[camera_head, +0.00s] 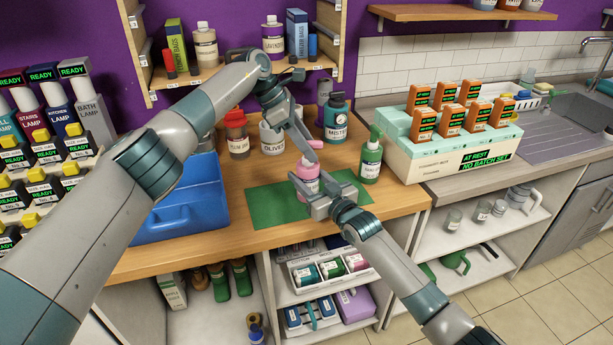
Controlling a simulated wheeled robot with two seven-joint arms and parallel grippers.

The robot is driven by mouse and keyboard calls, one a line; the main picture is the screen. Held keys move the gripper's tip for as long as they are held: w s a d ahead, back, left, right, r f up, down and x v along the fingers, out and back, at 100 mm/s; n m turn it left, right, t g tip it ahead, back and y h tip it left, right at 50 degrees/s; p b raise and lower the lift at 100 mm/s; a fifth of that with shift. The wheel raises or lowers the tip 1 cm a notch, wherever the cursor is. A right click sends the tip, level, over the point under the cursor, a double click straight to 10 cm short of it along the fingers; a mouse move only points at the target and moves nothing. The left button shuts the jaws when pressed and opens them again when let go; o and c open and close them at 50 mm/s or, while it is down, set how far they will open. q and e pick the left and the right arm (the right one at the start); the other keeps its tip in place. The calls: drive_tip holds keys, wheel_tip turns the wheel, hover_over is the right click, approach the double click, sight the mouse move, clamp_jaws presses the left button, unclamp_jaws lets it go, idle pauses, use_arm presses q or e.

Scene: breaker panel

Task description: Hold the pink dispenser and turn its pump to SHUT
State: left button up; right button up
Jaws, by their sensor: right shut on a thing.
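The pink dispenser (306,172) stands upright over the green mat (268,207) on the wooden counter. Its pink pump (316,144) shows at the top, with the spout towards the right. My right gripper (312,190) comes from the lower right and is shut around the dispenser's body. My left gripper (305,142) reaches down from above, at the pump. Its fingers overlap the pump, and I cannot tell whether they are open or shut. The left gripper and arm hide part of the pump, and the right gripper hides the lower body.
A green pump bottle (371,160) stands close on the right, a teal bottle (335,118) behind. An olives jar (273,140) and a red-lidded jar (237,135) stand behind left. A blue bin (184,213) is at left. A rack of orange boxes (455,160) is at right.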

use_arm(q)
drive_tip(key=shift+r, duration=0.1)
drive_tip(key=shift+v, duration=2.9)
drive_tip(key=shift+r, duration=0.15)
drive_tip(key=shift+c, duration=0.2)
drive_tip(key=shift+w+a+r+m, duration=0.15)
drive_tip(key=shift+a+r+m, duration=0.1)
drive_tip(key=shift+r+m, duration=0.05)
drive_tip(key=shift+f, duration=0.15)
drive_tip(key=shift+x, duration=3.4)
